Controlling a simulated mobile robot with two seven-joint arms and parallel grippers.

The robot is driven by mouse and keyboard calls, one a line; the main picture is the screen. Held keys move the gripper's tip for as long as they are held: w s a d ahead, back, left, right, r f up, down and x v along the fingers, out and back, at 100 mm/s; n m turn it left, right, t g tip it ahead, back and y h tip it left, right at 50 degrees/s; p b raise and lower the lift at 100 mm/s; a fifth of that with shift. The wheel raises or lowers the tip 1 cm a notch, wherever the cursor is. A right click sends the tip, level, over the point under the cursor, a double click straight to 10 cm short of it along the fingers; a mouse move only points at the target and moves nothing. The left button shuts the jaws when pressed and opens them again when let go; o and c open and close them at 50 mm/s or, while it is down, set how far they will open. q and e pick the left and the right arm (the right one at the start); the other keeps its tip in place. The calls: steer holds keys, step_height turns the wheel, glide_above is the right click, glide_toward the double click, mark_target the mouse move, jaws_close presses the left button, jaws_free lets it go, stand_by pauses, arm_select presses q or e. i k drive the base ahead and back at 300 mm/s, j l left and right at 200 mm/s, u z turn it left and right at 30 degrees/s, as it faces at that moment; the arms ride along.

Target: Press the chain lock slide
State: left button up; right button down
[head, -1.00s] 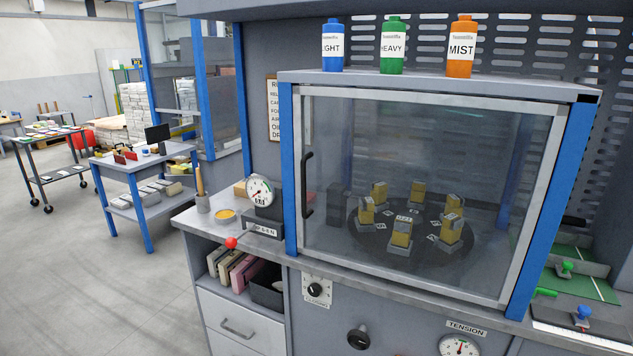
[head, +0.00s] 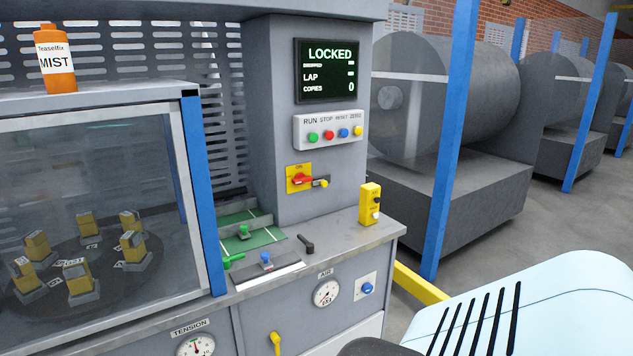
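I see no label that names the chain lock slide, so I cannot tell which part it is. A blue knob (head: 265,257) stands on a pale flat plate (head: 262,275) on the counter. Behind it a green knob (head: 243,231) sits on a green panel with white lines (head: 262,239). A green lever (head: 233,261) sticks out beside the case's blue post. The screen (head: 328,72) reads LOCKED, with COPIES at 0. Neither of my grippers is in view.
A red rotary switch (head: 302,179) on a yellow plate and a button box (head: 328,132) are on the column. A black handle (head: 306,244) and a yellow box (head: 370,204) stand on the counter. The glazed case (head: 207,200) borders the left. Blue posts (head: 453,140) stand right.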

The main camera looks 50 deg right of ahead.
mark_target(323, 183)
steer(key=z, duration=1.7)
